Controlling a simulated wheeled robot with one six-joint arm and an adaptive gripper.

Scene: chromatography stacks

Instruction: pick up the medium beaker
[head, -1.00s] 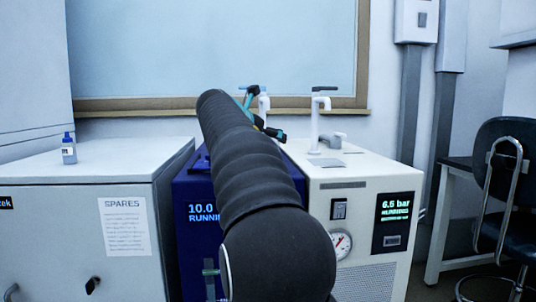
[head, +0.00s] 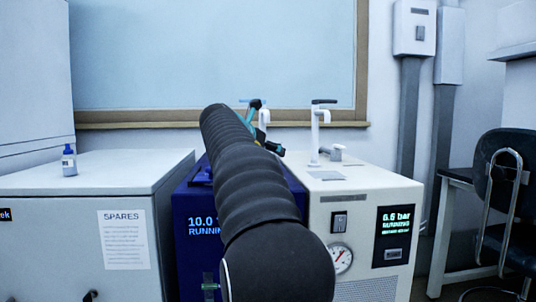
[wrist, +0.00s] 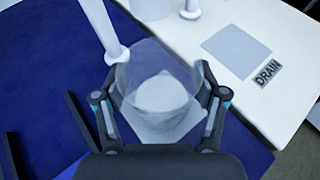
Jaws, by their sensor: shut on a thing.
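The beaker (wrist: 150,62) is a clear, see-through vessel in the wrist view. Its wide rim faces the camera. My gripper (wrist: 162,82) has one finger on each side of it and is shut on it. A pale rounded patch shows through the beaker; I cannot tell if it is contents or its base. A pale square patch lies beneath it on the blue surface; whether the beaker touches it is unclear. In the head view my gripper (head: 262,128) shows only in part beyond my dark arm, and the beaker is hidden.
A blue unit (head: 195,262) stands between a grey cabinet (head: 60,240) and a white unit (head: 350,215). White spouts (head: 314,135) rise behind. A white post (wrist: 103,28) is close to the beaker's left. A small blue-capped bottle (head: 69,162) stands on the cabinet. A chair (head: 500,190) is at right.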

